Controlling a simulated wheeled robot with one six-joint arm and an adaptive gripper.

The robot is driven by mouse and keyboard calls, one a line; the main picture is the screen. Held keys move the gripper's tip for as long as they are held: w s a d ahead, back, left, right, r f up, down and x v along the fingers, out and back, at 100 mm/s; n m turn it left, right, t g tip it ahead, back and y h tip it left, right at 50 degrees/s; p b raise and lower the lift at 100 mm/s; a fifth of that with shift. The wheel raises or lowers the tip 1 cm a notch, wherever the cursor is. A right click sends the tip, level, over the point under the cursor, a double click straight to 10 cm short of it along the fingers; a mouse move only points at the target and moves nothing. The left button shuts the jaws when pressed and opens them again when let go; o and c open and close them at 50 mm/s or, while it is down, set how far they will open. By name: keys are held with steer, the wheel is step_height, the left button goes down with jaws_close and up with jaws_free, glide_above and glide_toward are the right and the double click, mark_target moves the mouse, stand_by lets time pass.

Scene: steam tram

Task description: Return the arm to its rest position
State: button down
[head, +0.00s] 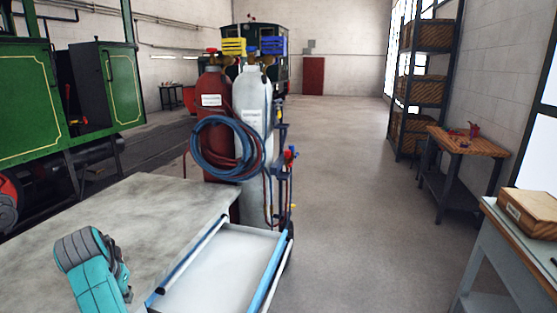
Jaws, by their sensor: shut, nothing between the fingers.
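A teal and grey part of my own arm (92,270) shows at the lower left, in front of a grey worktop. Its rounded grey end points up and to the left. My gripper's fingers do not show in this view, so I cannot see their pose. No object is seen held.
The grey worktop (150,212) has an open white drawer or tray (215,272) with blue edges beside it. Behind stand red (211,110) and grey (252,125) gas cylinders with coiled hoses (215,172). A shelf (425,70) and wooden-topped table (462,145) line the right. The middle floor (350,190) is clear.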

steer(key=w+d+f+t+y, duration=0.1)
steer(key=d+f, duration=0.7)
steer(key=f, duration=0.3)
steer(key=d+f+t, duration=0.1)
steer(key=d+f, duration=0.8)
steer(key=f, duration=0.3)
steer(key=s+d+f+t, duration=0.1)
steer(key=s+d+f, duration=0.5)
steer(key=d, duration=0.4)
steer(key=s+d+f+t, duration=0.1)
steer(key=s+d+f, duration=0.5)
steer(key=d, duration=0.4)
steer(key=s+d+r+t, duration=0.2)
steer(key=s+d, duration=0.5)
steer(key=s, duration=0.3)
steer(key=s+d+r+t, duration=0.1)
steer(key=s+d+r, duration=0.1)
steer(key=s+d, duration=0.65)
steer(key=s+d+r+m+t+h, duration=0.1)
steer(key=s+d+r, duration=0.1)
steer(key=s+r, duration=0.7)
steer(key=s+d+r+t+h, duration=0.1)
steer(key=s+d+r+t, duration=0.1)
steer(key=s+r, duration=0.7)
step_height(320, 180, up, 3)
steer(key=shift+d+r+m, duration=0.1)
steer(key=shift+d+m, duration=0.3)
